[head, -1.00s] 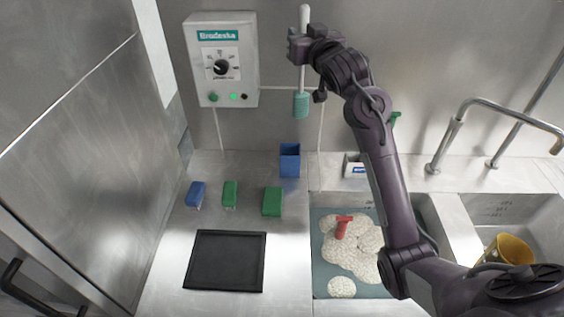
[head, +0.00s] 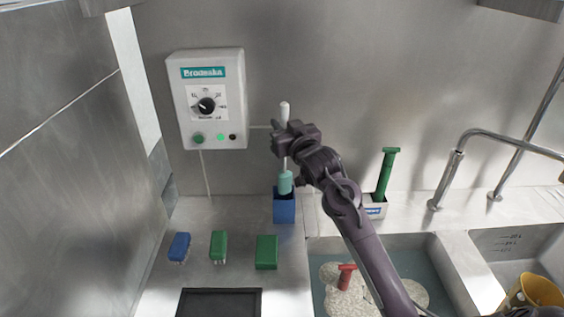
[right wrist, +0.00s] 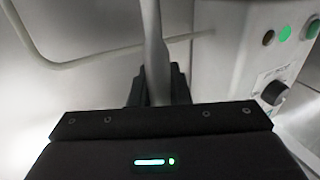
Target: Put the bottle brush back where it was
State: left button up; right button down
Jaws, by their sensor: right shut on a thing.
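The bottle brush (head: 285,181) has a white handle and a teal head. It hangs upright from my right gripper (head: 283,142), which is shut on its handle. In the right wrist view the pale handle (right wrist: 152,45) runs up between the dark fingers (right wrist: 158,88). The blue square holder (head: 284,211) stands on the counter against the back wall. The brush head is at the holder's mouth, its lower end overlapping the opening; how deep it sits inside I cannot tell. My left gripper is not in view.
A control box (head: 207,100) is on the wall to the left. Blue (head: 179,247) and green (head: 219,246) brushes and a green block (head: 267,252) lie in front. A green-handled tool (head: 386,174) stands in a white container (head: 375,208) to the right. Sinks and a tap (head: 452,172) are further right.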

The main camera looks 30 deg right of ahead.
aim_at(285, 165)
notch_tip(285, 165, down, 6)
jog(key=shift+w+p, duration=0.15)
jog(key=shift+p, duration=0.2)
notch_tip(285, 165, down, 4)
jog(key=shift+f+p, duration=0.1)
jog(key=shift+p, duration=0.25)
jog(key=shift+f, duration=0.15)
jog(key=shift+f, duration=0.15)
jog(key=c, duration=1.4)
grip_release()
jog(key=shift+o, duration=0.2)
